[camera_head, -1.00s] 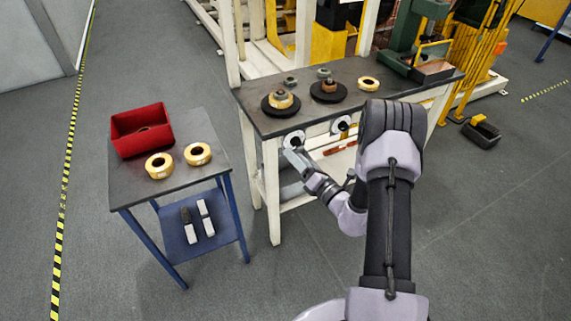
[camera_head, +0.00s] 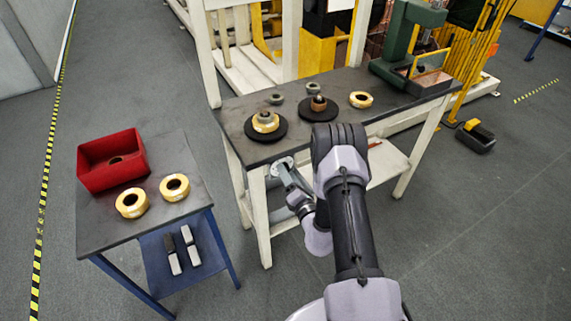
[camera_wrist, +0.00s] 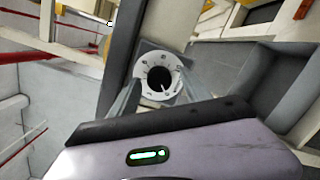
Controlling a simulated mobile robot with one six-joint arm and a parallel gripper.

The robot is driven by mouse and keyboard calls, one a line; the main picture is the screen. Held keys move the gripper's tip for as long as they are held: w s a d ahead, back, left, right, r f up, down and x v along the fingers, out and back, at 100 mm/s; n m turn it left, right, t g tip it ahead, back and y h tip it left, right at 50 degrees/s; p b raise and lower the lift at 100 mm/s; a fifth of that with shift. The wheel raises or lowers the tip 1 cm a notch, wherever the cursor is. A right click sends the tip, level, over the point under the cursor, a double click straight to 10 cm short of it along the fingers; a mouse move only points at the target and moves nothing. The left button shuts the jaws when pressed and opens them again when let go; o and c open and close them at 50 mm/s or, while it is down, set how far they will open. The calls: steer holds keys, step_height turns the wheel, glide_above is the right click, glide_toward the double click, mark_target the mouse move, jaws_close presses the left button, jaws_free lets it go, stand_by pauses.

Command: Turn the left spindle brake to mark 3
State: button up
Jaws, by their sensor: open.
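The left spindle brake is a white dial (camera_head: 281,166) on the front of the dark-topped bench. In the wrist view the dial (camera_wrist: 148,84) has a black round centre, dark marks around its ring and a pale pointer line toward the lower right. The marks are too small to read. My gripper (camera_head: 285,172) is at this dial. In the wrist view my gripper (camera_wrist: 160,82) is open, with one finger on each side of the dial's lower part; I cannot tell whether they touch it. The right brake dial is hidden behind my arm.
The bench (camera_head: 225,125) carries two black discs (camera_head: 318,113) with spindles, a yellow ring (camera_head: 361,99) and a green press (camera_head: 405,45). A side table (camera_head: 100,235) at left holds a red bin (camera_head: 112,162) and two yellow rings.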

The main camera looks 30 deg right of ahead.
steer(key=shift+a, duration=0.1)
steer(key=shift+c, duration=0.5)
jaws_close()
steer(key=shift+r, duration=0.1)
